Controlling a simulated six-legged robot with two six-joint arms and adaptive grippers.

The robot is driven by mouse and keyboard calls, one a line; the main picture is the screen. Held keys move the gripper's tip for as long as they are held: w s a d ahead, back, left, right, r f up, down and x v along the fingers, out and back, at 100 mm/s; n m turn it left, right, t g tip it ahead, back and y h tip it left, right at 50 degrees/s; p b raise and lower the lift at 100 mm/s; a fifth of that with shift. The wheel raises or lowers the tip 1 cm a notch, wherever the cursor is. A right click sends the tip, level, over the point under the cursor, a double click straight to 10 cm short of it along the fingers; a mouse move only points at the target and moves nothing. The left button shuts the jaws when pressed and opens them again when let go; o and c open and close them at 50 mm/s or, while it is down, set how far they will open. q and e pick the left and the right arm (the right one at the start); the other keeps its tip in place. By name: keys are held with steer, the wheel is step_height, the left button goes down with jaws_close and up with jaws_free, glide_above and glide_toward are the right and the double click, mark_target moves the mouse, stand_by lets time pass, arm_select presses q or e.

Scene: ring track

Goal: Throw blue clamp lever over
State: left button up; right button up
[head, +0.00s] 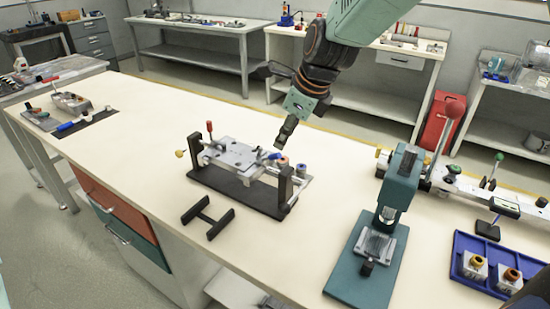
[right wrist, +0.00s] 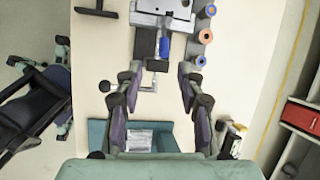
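The blue clamp lever (head: 275,156) is at the right end of a metal clamp fixture (head: 238,153) on a dark base. In the right wrist view the blue lever (right wrist: 165,47) lies just ahead of my right gripper (right wrist: 160,71), roughly in line with the gap between its fingers. The fingers are spread apart with nothing held between them. In the head view my right gripper (head: 284,136) points down close to the lever, slightly above and right of it. Whether it touches anything there is unclear.
A red-handled lever (head: 210,130) stands at the fixture's left end. Orange and blue round parts (head: 283,161) sit close beside the blue lever. A black H-shaped stand (head: 208,217) lies in front. A teal press (head: 385,220) and blue tray (head: 485,270) are on the right.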

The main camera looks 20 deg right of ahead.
mark_target(279, 153)
steer(key=f, duration=0.1)
steer(key=w+f, duration=0.1)
steer(key=f+b, duration=0.1)
steer(key=f, duration=0.1)
steer(key=shift+w+d, duration=0.4)
steer(key=a+f, duration=0.1)
steer(key=w+f, duration=0.1)
steer(key=shift+w+a+f+b, duration=0.1)
steer(key=shift+a+f+b, duration=0.25)
steer(key=shift+f, duration=0.05)
steer(key=shift+w+d+f, duration=0.15)
steer(key=shift+d+f, duration=0.15)
steer(key=shift+d, duration=0.1)
steer(key=shift+a+r, duration=0.15)
steer(key=shift+a, duration=0.15)
steer(key=c, duration=0.3)
steer(key=shift+d, duration=0.15)
steer(key=c, duration=0.5)
arm_select(q)
steer(key=shift+d+f, duration=0.25)
steer(key=shift+f, duration=0.6)
